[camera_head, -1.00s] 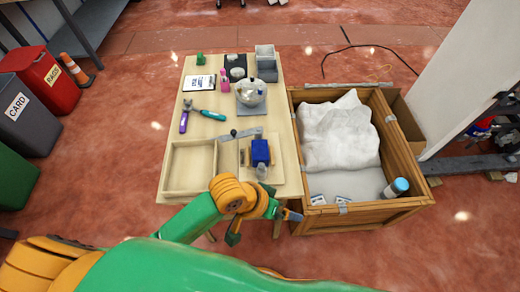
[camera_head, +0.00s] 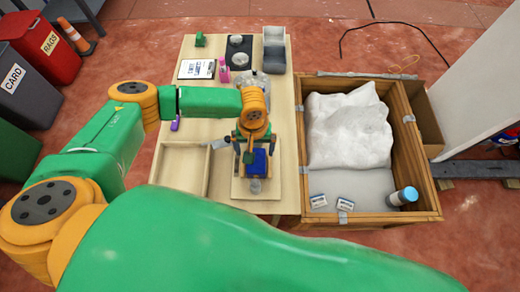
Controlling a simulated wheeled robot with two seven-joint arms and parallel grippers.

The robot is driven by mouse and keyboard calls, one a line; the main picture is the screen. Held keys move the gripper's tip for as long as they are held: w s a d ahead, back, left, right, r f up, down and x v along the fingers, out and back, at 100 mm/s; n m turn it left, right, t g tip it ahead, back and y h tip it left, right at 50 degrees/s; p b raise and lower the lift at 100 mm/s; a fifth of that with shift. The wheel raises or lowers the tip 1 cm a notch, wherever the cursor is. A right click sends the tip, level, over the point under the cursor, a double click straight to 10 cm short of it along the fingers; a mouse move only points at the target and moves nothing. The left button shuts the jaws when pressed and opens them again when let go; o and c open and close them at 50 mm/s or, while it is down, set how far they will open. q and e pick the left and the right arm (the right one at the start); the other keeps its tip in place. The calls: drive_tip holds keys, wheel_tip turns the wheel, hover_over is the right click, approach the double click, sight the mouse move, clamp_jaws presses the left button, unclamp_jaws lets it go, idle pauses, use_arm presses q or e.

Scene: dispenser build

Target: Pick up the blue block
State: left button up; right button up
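The blue block (camera_head: 257,162) is at the front of the table, above a pale square board (camera_head: 240,188), partly covered by my gripper. My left gripper (camera_head: 254,160) is over it, pointing down. Its two dark fingers stand apart, one on the left and one on the right of the block. It looks open; whether the fingers touch the block cannot be told. My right gripper is not in view.
An empty wooden tray (camera_head: 183,169) lies left of the board. A wooden crate (camera_head: 433,200) with white sheeting (camera_head: 348,128) stands right of the table. Behind are a clipboard (camera_head: 197,69), pink bottle (camera_head: 224,72) and grey bin (camera_head: 274,58).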

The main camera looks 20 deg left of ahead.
sight(256, 160)
use_arm(q)
drive_tip(key=f, duration=0.1)
drive_tip(key=s+f, duration=0.1)
drive_tip(key=f, duration=0.2)
drive_tip(key=shift+s+d+f, duration=0.15)
drive_tip(key=shift+s+d, duration=0.2)
drive_tip(key=shift+s, duration=0.05)
drive_tip(key=shift+w+f, duration=0.15)
drive_tip(key=shift+f, duration=0.15)
drive_tip(key=shift+w+f, duration=0.15)
drive_tip(key=shift+w, duration=0.2)
drive_tip(key=shift+s, duration=0.2)
drive_tip(key=c, duration=1)
drive_tip(key=shift+w, duration=0.1)
clamp_jaws()
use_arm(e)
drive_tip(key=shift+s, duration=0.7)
